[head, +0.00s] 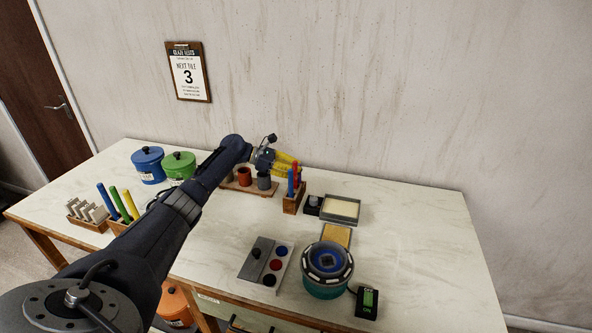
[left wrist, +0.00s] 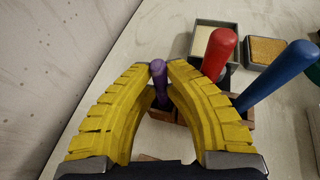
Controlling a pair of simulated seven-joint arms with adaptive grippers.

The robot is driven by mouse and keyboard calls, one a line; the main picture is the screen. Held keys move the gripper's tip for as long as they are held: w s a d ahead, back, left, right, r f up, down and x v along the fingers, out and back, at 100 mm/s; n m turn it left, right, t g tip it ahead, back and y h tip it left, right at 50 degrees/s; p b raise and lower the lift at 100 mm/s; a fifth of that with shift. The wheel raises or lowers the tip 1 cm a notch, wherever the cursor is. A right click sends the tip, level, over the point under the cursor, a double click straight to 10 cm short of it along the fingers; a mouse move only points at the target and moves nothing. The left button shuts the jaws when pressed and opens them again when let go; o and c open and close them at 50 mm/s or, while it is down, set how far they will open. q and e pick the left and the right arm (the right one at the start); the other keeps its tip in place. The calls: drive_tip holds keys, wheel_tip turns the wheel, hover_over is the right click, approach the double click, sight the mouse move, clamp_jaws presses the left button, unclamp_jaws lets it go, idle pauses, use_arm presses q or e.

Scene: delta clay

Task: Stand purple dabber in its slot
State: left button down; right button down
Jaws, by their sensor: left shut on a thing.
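The purple dabber (left wrist: 158,78) is between the yellow fingertips of my left gripper (left wrist: 162,68), which are closed on it. The red dabber (left wrist: 221,52) and the blue dabber (left wrist: 280,75) stand in the same rack, leaning in the wrist view.
A wooden board with small cups (head: 245,176) lies left of the rack. A grey tray (head: 340,209) and a tan pad (head: 336,235) are to its right.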

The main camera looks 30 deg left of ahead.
use_arm(q)
drive_tip(key=c, duration=1.4)
unclamp_jaws()
drive_tip(key=shift+o, duration=0.2)
drive_tip(key=shift+r, duration=0.15)
wheel_tip(320, 180, up, 7)
